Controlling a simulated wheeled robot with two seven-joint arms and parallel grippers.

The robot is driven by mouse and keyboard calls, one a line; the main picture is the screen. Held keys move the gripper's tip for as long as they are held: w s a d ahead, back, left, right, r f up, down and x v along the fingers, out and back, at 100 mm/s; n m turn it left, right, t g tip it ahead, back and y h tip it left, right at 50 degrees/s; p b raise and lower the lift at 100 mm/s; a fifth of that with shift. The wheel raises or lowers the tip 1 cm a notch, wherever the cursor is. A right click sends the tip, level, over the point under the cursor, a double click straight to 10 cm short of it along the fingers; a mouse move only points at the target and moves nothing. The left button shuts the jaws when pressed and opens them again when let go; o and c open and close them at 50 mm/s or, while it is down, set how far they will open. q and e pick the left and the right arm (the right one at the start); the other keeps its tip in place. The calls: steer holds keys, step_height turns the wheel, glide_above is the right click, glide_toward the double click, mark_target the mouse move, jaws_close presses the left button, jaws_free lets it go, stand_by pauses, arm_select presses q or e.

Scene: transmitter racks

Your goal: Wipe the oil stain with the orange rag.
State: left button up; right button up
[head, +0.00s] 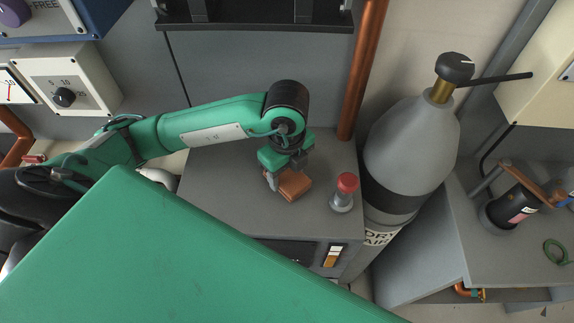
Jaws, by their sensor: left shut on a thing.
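My left gripper (272,179) reaches in from the left over the grey cabinet top (222,205). It points down and is shut on the orange-brown rag (294,186), which looks like a small folded block. The rag is at or just above the cabinet top; I cannot tell whether it touches. No oil stain shows; it may be hidden under the rag or the arm, or be out of view. My right gripper is not in view.
A copper pipe (362,75) and a large grey cylinder (410,145) stand behind and right. A grey bench (500,250) is at far right. My green body covers the lower left.

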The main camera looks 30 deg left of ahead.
arm_select(q)
steer(key=shift+w+a+f+b, duration=0.1)
steer(key=shift+w+a+b, duration=0.25)
steer(key=shift+w, duration=0.35)
steer(key=shift+w+a+f+b, duration=0.1)
steer(key=shift+w+a+b, duration=0.2)
steer(key=shift+w, duration=0.4)
steer(key=shift+w+a+r+b, duration=0.15)
steer(key=shift+w+a, duration=0.25)
steer(key=shift+w, duration=0.35)
steer(key=shift+w+a+f+b, duration=0.1)
steer(key=shift+w+a+b, duration=0.2)
steer(key=shift+w, duration=0.45)
steer(key=shift+w+a+r+b, duration=0.1)
steer(key=shift+w+a, duration=0.35)
steer(key=shift+w, duration=0.3)
steer(key=shift+r+p, duration=2.15)
steer(key=shift+r, duration=0.85)
